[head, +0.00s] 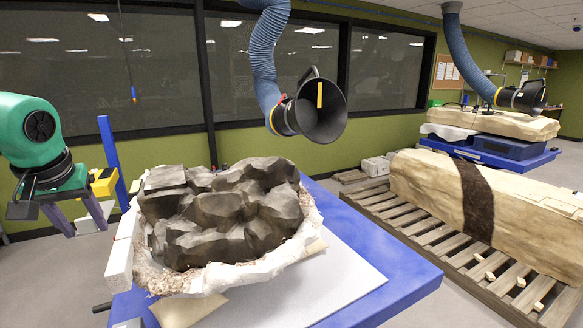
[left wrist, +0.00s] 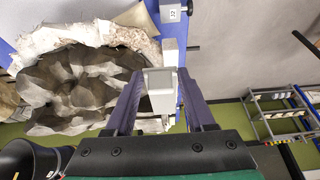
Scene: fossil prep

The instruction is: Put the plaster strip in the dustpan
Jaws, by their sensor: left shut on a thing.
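My left gripper (head: 82,222) hangs at the left of the head view, beyond the left edge of the blue table. Its purple fingers also show in the left wrist view (left wrist: 165,95), where they are shut on a pale, blocky piece (left wrist: 160,79), which looks like the plaster strip. The fingers hide part of the piece. I cannot make out a dustpan in either view. My right gripper is not in view.
A dark rock in a white plaster jacket (head: 225,205) fills much of the blue table (head: 395,270). A black extraction hood (head: 318,108) hangs above. A pallet (head: 480,275) with a long jacketed block stands right. Floor shows left of the table.

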